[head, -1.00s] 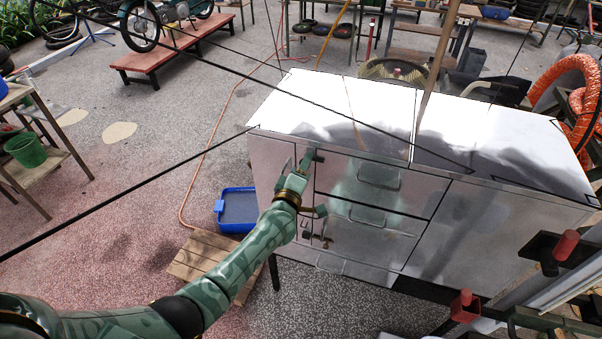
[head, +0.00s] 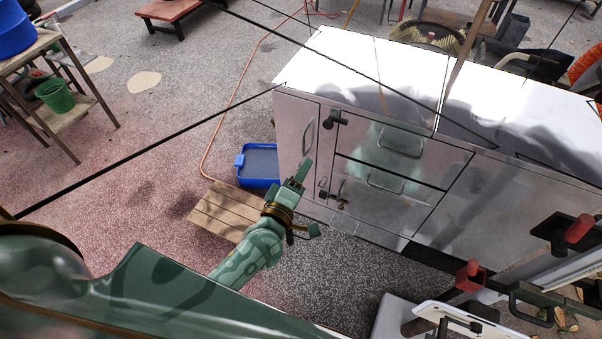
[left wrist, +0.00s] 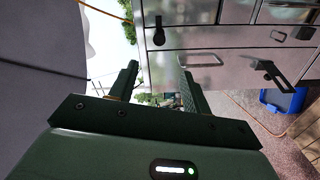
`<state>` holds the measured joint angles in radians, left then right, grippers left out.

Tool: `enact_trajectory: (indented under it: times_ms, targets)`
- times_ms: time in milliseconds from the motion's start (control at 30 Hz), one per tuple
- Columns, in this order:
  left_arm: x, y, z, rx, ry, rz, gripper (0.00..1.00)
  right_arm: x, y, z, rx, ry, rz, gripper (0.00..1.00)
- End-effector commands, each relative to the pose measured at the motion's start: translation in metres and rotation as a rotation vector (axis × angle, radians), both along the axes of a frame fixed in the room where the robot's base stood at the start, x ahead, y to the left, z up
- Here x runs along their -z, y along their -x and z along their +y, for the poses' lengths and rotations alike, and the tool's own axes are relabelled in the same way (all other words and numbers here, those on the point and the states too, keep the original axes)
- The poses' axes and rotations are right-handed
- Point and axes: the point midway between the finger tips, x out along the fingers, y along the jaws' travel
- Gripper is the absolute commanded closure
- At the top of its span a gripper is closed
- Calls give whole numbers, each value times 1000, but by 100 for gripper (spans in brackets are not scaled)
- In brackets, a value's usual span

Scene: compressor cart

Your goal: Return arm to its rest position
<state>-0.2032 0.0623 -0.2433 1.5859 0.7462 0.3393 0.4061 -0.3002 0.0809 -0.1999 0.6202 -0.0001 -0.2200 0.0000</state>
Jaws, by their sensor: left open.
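My left gripper (head: 308,203) is open and empty, in front of the lower left part of the metal cabinet (head: 360,155) in the head view. My green left arm reaches up to it from the lower left. In the left wrist view its two dark fingers (left wrist: 157,78) stand apart with nothing between them, and the cabinet front lies beyond. The cabinet has a dark upper knob (head: 335,118), lower valve fittings (head: 338,200) and drawer handles (head: 400,145). The fingers appear clear of these fittings. My right gripper is not in view.
A blue tray (head: 262,180) and a wooden slatted stand (head: 222,212) are on the ground left of the cabinet. A shelf table (head: 75,115) with a green bucket (head: 56,95) stands at left. Red-handled fittings (head: 468,275) are at lower right. Open ground lies at centre left.

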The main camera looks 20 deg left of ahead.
Motion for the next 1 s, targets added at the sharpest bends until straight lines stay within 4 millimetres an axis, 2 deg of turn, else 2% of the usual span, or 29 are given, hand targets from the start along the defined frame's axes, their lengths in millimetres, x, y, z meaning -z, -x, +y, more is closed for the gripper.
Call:
enact_trajectory:
  times_ms: [433, 467, 533, 567, 667, 700, 767, 800, 867, 900, 967, 1000]
  targets:
    - [0, 0, -1, 3, -13, 1, 52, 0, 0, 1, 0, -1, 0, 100]
    - [2, 0, -3, 12, -41, 7, 52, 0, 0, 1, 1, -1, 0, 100]
    - [21, 3, -10, 61, -171, 52, 52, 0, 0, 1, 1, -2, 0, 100]
    - [35, 7, -12, 83, -231, 82, 52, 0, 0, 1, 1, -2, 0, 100]
    - [103, 28, -16, 185, -467, 216, 52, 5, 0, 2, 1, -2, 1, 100]
    - [137, 42, -16, 236, -563, 279, 52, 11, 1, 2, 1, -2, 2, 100]
    - [189, 66, -13, 317, -698, 374, 52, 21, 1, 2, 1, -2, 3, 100]
    - [222, 85, -10, 373, -779, 435, 52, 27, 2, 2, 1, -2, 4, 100]
    - [270, 117, -4, 463, -890, 525, 52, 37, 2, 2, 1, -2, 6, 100]
    - [299, 139, 1, 524, -958, 582, 52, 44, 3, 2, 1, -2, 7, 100]
    - [341, 176, 10, 622, -1050, 668, 52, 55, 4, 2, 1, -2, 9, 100]
    - [367, 201, 17, 688, -1106, 722, 52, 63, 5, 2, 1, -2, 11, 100]
